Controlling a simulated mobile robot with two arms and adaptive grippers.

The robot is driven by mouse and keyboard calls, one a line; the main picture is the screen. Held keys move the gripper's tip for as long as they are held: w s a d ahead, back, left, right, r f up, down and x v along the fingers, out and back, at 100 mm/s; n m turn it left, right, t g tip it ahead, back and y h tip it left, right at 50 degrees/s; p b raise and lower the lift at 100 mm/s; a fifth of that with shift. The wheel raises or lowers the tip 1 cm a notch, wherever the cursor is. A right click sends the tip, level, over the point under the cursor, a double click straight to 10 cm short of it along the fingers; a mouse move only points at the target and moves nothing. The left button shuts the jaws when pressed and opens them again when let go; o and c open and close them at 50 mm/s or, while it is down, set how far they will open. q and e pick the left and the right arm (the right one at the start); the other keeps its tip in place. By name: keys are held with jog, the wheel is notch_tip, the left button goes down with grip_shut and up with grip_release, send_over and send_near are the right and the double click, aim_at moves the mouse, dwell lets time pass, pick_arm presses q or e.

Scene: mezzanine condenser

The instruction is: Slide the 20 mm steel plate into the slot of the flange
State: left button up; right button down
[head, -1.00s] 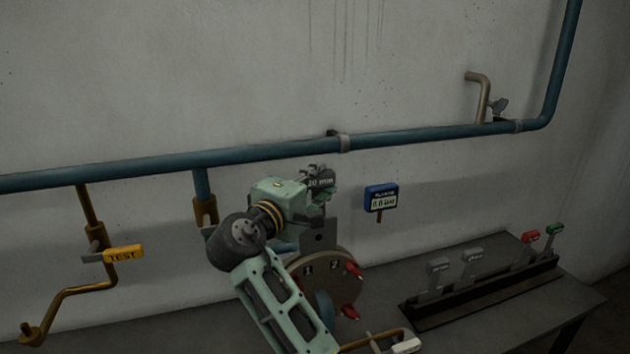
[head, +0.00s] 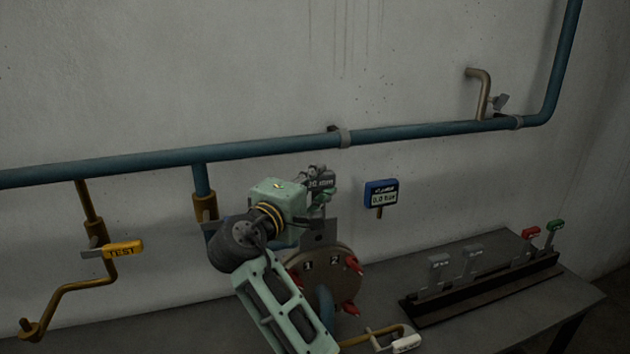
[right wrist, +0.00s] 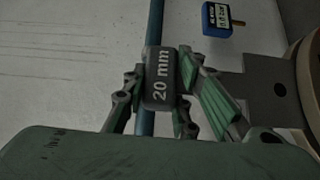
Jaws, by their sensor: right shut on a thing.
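My right gripper (head: 321,190) is shut on the grey handle of the 20 mm steel plate (head: 320,231). The handle reads "20 mm" (right wrist: 161,78) in the right wrist view, between the green fingers. My left gripper is not in view.
A blue gauge (head: 381,194) hangs on the wall right of the gripper. A rack (head: 480,292) with grey, red and green handled plates stands on the bench. A yellow TEST lever (head: 123,250) is at left; a white-handled lever (head: 405,344) is in front.

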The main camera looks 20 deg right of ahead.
aim_at(316, 236)
jog(key=shift+f+b, duration=4.3)
jog(key=shift+f, duration=2.45)
jog(key=c, duration=1.3)
grip_release()
jog(key=shift+c, duration=0.2)
jog(key=shift+f, duration=0.1)
